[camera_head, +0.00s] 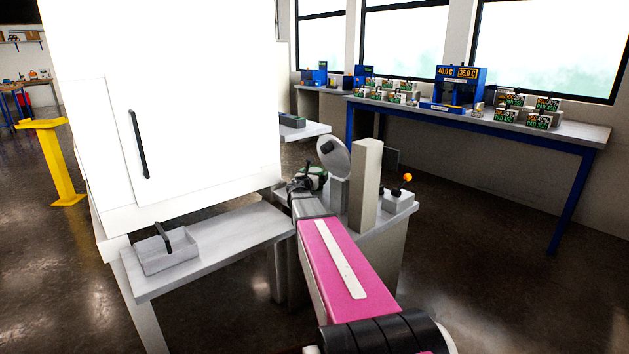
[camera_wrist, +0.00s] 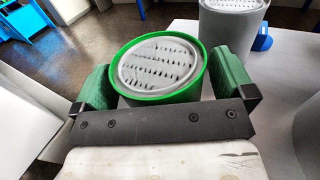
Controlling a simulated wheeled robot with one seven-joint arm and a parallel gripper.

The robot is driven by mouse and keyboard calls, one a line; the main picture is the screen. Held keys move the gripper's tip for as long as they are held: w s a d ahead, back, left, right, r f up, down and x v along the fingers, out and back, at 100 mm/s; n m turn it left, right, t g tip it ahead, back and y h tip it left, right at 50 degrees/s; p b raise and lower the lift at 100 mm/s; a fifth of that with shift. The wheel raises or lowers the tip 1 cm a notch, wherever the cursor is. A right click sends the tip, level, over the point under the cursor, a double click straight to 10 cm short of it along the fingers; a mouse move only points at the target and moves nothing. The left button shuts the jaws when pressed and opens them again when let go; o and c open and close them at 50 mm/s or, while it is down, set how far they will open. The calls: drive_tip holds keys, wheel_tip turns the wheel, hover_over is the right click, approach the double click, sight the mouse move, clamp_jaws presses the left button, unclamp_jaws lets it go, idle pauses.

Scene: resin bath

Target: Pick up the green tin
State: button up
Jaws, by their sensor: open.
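The green tin (camera_wrist: 160,70) has a bright green rim and a grey perforated top, and it stands on a pale grey surface in the wrist view. My gripper (camera_wrist: 166,82) is open, with one green-padded finger left of the tin and one right of it. Small gaps seem to show at the sides; I cannot tell whether either pad touches. In the head view the tin (camera_head: 319,178) is small and partly hidden behind my gripper (camera_head: 304,182).
A grey container (camera_wrist: 230,30) with a similar perforated top stands behind right of the tin, beside a small blue object (camera_wrist: 262,41). A white disc (camera_head: 334,157) and a pale post (camera_head: 366,185) stand close right of my gripper. A white cabinet (camera_head: 190,120) is at left.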

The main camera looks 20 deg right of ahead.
drive_tip(key=shift+w+d, duration=0.1)
drive_tip(key=c, duration=1.1)
drive_tip(key=shift+o, duration=0.2)
